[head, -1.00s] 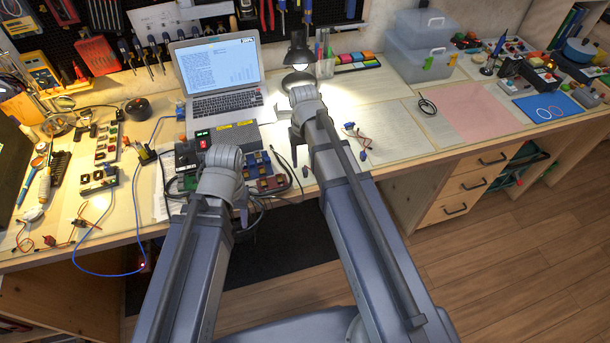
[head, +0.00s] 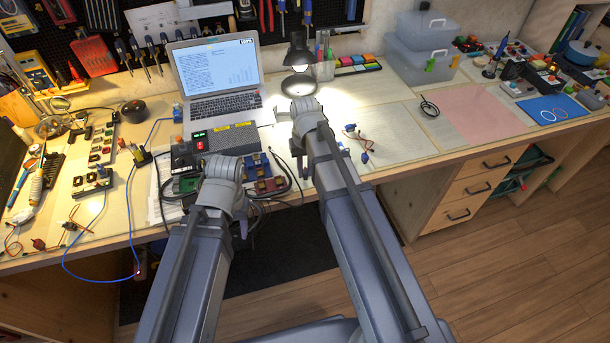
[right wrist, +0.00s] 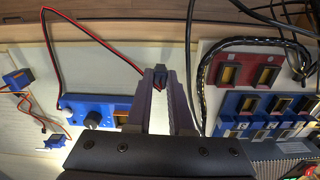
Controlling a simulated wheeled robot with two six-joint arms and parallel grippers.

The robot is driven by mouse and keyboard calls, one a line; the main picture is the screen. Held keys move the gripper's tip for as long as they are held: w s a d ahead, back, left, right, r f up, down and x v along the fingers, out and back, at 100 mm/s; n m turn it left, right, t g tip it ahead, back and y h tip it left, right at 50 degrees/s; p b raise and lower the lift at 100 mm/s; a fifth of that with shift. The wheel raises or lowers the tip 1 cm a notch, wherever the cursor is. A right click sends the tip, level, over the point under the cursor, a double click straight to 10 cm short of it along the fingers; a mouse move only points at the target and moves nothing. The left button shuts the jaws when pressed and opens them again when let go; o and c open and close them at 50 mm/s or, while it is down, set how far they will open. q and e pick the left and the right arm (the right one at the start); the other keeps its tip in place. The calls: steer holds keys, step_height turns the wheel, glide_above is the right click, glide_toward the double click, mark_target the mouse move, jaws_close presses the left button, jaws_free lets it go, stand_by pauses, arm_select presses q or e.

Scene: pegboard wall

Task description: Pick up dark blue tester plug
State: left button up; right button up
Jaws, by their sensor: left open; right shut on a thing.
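The dark blue tester plug (right wrist: 159,76) shows in the right wrist view between the fingertips of my right gripper (right wrist: 161,82), which is shut on it. A red and black wire runs from the plug toward the upper left and back to a blue tester unit (right wrist: 92,112) with a dark knob. In the head view my right arm reaches over the bench near the lamp, and the plug cannot be made out there. My left gripper (head: 241,224) is open near the bench's front edge; its fingers are mostly hidden behind its wrist.
A laptop (head: 217,85) and a desk lamp (head: 298,68) stand at the back. Red and blue modules (right wrist: 262,76) and black cables lie right of my gripper in the wrist view. A small blue servo (right wrist: 18,80) lies left. The pink mat (head: 485,112) is clear.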

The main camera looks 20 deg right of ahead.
jaws_close()
